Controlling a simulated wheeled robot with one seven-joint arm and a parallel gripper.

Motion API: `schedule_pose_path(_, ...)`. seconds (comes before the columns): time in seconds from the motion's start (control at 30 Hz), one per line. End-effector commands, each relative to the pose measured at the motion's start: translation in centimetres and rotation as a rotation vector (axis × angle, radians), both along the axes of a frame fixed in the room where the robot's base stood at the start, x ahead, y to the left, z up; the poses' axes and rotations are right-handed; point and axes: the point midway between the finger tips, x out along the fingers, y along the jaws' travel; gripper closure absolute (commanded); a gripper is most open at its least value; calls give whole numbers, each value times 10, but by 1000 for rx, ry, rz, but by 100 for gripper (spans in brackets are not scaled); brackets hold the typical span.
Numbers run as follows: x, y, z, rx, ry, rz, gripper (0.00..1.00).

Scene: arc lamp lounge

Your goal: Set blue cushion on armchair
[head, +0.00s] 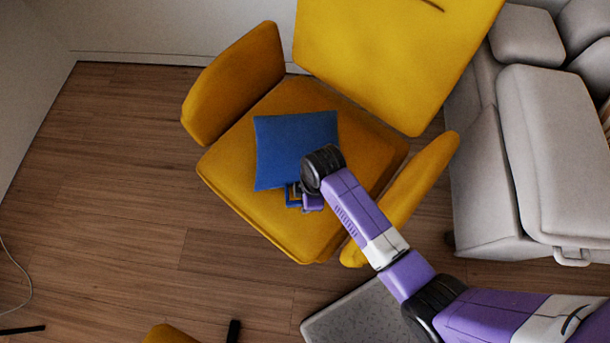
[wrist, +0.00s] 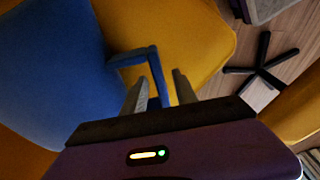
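The blue cushion (head: 290,145) lies on the seat of the yellow armchair (head: 235,215), toward the backrest. It fills the left of the wrist view (wrist: 50,75). A thin blue handle loop (wrist: 130,57) sticks out from its edge. My gripper (wrist: 160,76) is at this loop, above the front part of the seat. Its two grey fingers stand apart, with one bar of the loop between them. Gaps appear to show beside the bar, so the fingers do not look closed on it. In the head view my wrist and forearm hide the cushion's lower right corner and most of the fingers.
The armchair's armrests (head: 235,80) stand on both sides of the seat. A grey sofa (head: 550,130) is close on the right. A grey speckled surface (head: 350,315) lies below the chair. Wooden floor (head: 110,190) is open at the left. A cable (head: 20,270) lies there.

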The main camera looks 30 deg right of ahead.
Motion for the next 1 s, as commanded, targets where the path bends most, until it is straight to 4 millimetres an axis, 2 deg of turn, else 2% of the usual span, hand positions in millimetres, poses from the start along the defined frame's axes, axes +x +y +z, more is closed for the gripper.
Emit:
schedule_pose_path(0.3,-3,-9,66,0,-4,-1,66)
schedule_pose_path(0.5,-5,-13,96,0,-2,0,66)
schedule_pose_path(0.7,-7,-15,109,1,-1,0,66)
schedule_pose_path(1.0,-9,-15,108,1,-5,-8,66)
